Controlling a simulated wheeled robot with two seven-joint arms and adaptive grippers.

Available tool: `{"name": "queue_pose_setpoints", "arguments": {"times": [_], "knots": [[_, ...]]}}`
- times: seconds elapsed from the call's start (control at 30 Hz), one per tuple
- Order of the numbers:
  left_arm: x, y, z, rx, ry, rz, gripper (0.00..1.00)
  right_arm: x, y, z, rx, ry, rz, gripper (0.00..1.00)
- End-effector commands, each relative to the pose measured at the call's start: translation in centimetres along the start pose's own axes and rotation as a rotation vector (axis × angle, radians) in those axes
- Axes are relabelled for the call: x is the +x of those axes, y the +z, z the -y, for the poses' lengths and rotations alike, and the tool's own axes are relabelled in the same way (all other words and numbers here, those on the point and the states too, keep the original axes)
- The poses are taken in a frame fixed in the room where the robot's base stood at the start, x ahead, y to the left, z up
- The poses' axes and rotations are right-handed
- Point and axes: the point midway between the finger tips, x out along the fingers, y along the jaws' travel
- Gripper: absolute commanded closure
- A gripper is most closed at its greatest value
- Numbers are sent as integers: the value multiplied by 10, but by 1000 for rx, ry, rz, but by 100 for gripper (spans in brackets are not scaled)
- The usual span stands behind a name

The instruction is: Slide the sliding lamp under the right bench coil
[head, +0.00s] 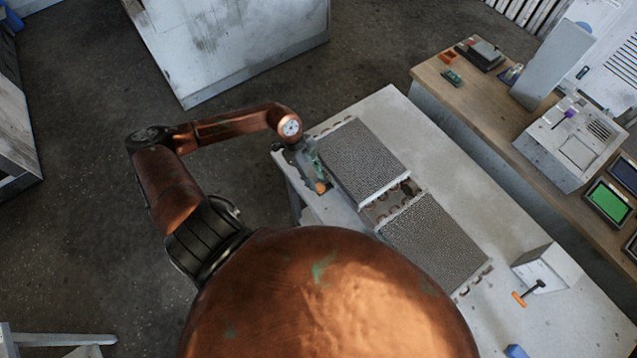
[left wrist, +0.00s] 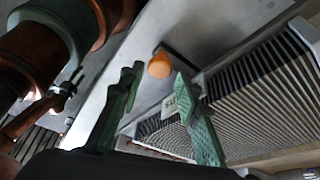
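Two grey finned coils lie on the pale bench (head: 395,105): the left coil (head: 360,160) and the right coil (head: 435,240). A small orange round end (head: 320,187), possibly part of the sliding lamp, shows at the bench's left edge beside the left coil. In the left wrist view the orange end (left wrist: 160,66) has a dark bar behind it and appears beyond and between my fingertips. My left gripper (head: 312,168) is at the left coil's left edge. Its green fingers (left wrist: 155,85) are apart, with nothing visible held. My right gripper is not seen.
Brown rounded pieces (head: 392,202) sit in the gap between the coils. A white box (head: 548,268) and an orange-handled tool (head: 528,293) are on the bench's right part. A wooden counter (head: 433,77) with devices stands behind.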

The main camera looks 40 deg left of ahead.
Motion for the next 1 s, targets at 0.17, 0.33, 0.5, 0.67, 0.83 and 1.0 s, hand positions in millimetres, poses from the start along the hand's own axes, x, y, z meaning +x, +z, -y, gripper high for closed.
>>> {"name": "queue_pose_setpoints", "arguments": {"times": [0.17, 0.33, 0.5, 0.67, 0.83, 1.0], "knots": [[22, -1, 0, 0, 0, -4, 69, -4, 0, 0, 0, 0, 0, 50], [31, -1, 0, 2, 0, -1, 69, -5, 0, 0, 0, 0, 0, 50], [32, -1, 0, 2, 0, -2, 69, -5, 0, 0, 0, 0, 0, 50], [32, -1, 0, 2, -1, -2, 76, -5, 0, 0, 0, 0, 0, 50], [32, -1, 0, 2, -1, -2, 87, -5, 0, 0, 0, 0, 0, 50], [32, -1, 0, 2, -1, -2, 99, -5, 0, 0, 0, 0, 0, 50]]}}
